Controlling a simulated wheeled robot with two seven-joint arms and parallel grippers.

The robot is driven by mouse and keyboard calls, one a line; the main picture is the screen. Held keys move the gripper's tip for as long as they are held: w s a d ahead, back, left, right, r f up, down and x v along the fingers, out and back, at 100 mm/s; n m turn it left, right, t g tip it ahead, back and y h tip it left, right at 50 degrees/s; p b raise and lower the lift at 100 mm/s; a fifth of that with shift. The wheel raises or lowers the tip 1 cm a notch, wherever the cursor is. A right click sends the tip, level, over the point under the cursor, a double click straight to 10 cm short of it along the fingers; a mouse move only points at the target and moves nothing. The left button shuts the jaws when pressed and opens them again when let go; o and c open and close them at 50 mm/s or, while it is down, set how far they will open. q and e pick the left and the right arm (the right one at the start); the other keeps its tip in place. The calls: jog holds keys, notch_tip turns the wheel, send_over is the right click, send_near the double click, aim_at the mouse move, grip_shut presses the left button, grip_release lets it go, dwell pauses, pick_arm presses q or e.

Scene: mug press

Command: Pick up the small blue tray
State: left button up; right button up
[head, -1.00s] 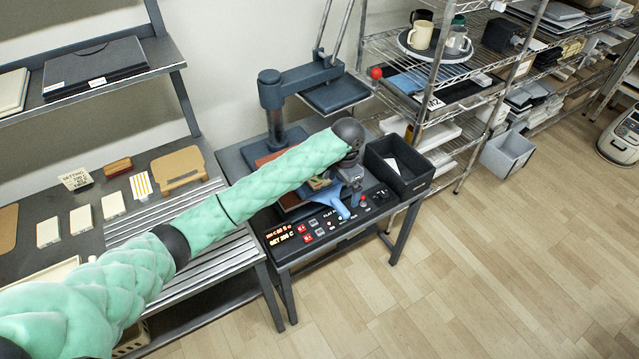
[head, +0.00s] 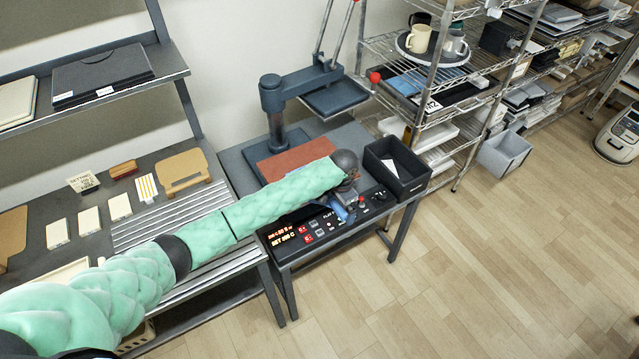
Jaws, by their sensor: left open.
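My left arm reaches across the press table, and my left gripper (head: 350,207) is at its front part, by the control panel (head: 318,230). The gripper is open, seen from behind and partly hidden by its own wrist. A small bright blue piece (head: 341,212) shows beside the fingers; its shape is mostly hidden, so I cannot tell whether it is the tray. A flat blue item (head: 404,84) lies on the wire rack's middle shelf, well away from the gripper. My right gripper is out of view.
A black open bin (head: 397,168) stands just right of the gripper. The heat press (head: 272,95) with a red-brown pad (head: 297,158) is behind my forearm. A wire rack (head: 420,130) stands at the right. The floor in front is clear.

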pick_arm(q)
jog(key=c, duration=1.2)
jog(key=shift+o, duration=0.2)
